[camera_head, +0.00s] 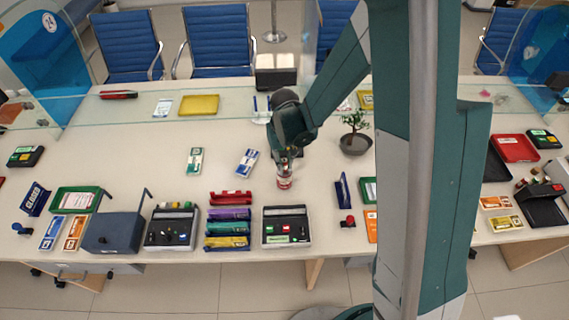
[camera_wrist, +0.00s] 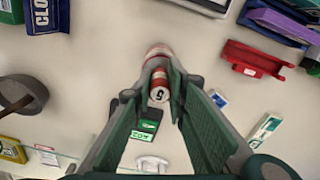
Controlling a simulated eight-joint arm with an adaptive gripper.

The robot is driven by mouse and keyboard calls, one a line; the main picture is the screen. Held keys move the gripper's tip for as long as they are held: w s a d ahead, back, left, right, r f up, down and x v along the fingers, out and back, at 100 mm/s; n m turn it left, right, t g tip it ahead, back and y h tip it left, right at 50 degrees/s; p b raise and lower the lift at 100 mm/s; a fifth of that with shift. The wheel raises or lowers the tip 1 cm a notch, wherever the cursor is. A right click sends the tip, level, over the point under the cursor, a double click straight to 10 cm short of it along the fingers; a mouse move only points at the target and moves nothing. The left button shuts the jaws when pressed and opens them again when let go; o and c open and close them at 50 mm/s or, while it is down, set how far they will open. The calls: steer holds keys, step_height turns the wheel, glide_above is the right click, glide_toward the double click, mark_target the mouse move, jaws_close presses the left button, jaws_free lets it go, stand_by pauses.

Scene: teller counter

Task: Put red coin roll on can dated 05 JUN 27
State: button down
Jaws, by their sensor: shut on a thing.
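My gripper (camera_wrist: 160,84) points down at the middle of the counter and is shut on the red coin roll (camera_wrist: 159,95), a red and white cylinder with a "5" on its end. In the head view my gripper (camera_head: 286,163) is just above a small red and white can (camera_head: 284,183) standing on the counter. In the wrist view the can (camera_wrist: 158,52) shows beyond the fingertips, partly hidden by them and the roll. I cannot tell whether roll and can touch. No date is readable.
A red coin tray (camera_head: 230,197) and purple, teal and yellow trays stand front left of the can. A potted plant (camera_head: 355,143) stands right, a blue sign (camera_head: 343,190) nearer. The counter around the can is clear.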

mark_target(285, 161)
steer(key=c, duration=2.3)
jaws_free()
steer(key=shift+r, duration=0.1)
step_height(285, 161, up, 12)
